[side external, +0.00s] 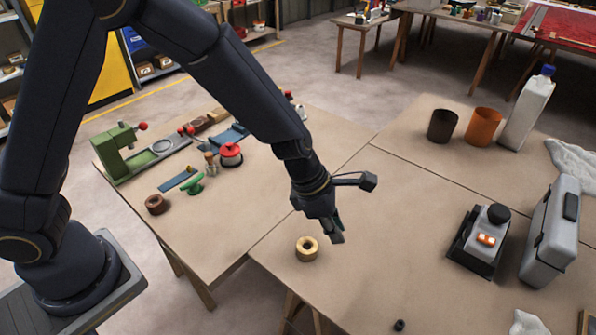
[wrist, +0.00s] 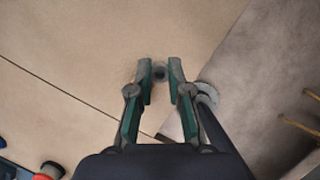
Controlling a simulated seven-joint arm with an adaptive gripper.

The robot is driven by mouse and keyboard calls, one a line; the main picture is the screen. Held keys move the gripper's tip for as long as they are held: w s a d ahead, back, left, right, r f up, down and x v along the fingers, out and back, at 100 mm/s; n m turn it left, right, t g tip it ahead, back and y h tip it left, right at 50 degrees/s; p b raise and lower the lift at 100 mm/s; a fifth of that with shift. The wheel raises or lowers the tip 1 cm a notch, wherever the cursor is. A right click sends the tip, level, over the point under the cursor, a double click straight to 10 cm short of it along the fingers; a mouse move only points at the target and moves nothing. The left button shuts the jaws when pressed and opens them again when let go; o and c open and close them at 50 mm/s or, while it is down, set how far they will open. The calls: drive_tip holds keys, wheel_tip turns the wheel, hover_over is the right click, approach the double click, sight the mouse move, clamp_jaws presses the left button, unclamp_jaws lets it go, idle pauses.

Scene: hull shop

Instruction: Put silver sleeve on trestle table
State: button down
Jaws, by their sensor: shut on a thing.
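My gripper (side external: 337,232) hangs over the near trestle table (side external: 365,285), pointing down. In the wrist view its two green-edged fingers (wrist: 160,80) are closed partway on a small grey piece, seemingly the silver sleeve (wrist: 160,71), between the fingertips. The fingers hide the sleeve in the side view. The fingertips look a little above the bare tabletop; I cannot tell the exact gap.
A brass ring (side external: 307,249) stands on the table just left of my gripper. A small black piece (side external: 399,325) lies near the front. A grey case (side external: 553,232) and a black-and-grey device (side external: 481,241) stand at right. The tabletop centre is clear.

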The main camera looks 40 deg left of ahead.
drive_tip(key=s+d+m, duration=0.2)
drive_tip(key=s+d, duration=0.3)
drive_tip(key=d, duration=0.1)
drive_tip(key=g, duration=0.1)
hover_over(402, 289)
drive_tip(key=s+a, duration=0.1)
drive_tip(key=a, duration=0.1)
drive_tip(key=f, duration=1)
drive_tip(key=shift+d, duration=0.25)
drive_tip(key=shift+w+d+f, duration=0.1)
drive_tip(key=shift+w+f, duration=0.05)
drive_tip(key=shift+f, duration=0.1)
drive_tip(key=shift+d+f, duration=0.1)
drive_tip(key=shift+f, duration=1.4)
drive_tip(key=shift+f, duration=0.2)
drive_tip(key=c, duration=1.1)
unclamp_jaws()
